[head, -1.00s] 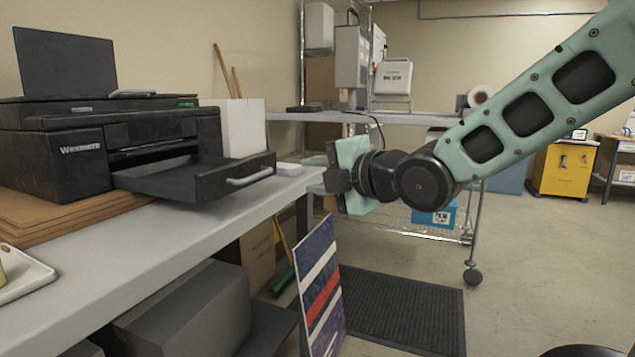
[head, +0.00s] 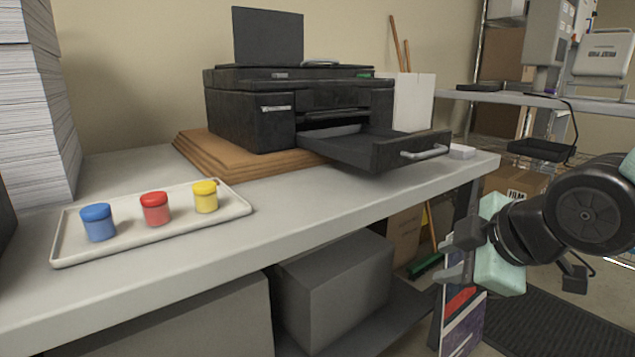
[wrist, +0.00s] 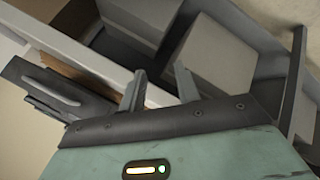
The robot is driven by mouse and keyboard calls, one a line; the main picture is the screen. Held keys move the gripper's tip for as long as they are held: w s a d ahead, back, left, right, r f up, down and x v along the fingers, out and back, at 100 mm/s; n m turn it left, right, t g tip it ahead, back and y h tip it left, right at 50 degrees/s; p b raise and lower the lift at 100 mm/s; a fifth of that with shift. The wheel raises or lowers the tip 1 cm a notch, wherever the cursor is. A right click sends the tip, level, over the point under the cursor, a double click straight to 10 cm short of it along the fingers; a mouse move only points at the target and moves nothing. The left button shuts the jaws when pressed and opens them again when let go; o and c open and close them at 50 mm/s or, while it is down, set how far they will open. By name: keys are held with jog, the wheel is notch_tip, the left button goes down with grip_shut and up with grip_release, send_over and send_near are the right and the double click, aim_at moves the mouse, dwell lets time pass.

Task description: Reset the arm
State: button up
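My gripper (head: 457,257) is at the right of the head view, in front of the right end of the grey workbench (head: 330,205). It points left, toward the bench. In the wrist view, my gripper (wrist: 158,88) shows two fingers standing apart with nothing between them. Past the fingers are the bench edge and the grey boxes under it. My arm is folded at the right edge of the head view, and most of it is out of frame.
A black printer (head: 290,110) with its drawer (head: 375,148) pulled out stands on the bench. A white tray (head: 150,245) holds blue, red and yellow jars. A paper stack (head: 35,110) stands at left. A striped board (head: 462,320) leans below my gripper. A dark mat (head: 550,325) lies on the floor.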

jog(key=s+a+f+m+g+h, duration=0.1)
jog(key=s+a+f+m+g, duration=0.2)
jog(key=s, duration=0.5)
jog(key=s+a+f+m+g+h, duration=0.1)
jog(key=s+a+f+m+g, duration=0.1)
jog(key=s+f+m+g, duration=0.45)
notch_tip(320, 180, up, 22)
jog(key=s+n+t+p, duration=0.1)
jog(key=s+n+p, duration=0.1)
jog(key=p, duration=1.8)
jog(key=shift+s+h, duration=0.3)
jog(key=shift+s, duration=0.15)
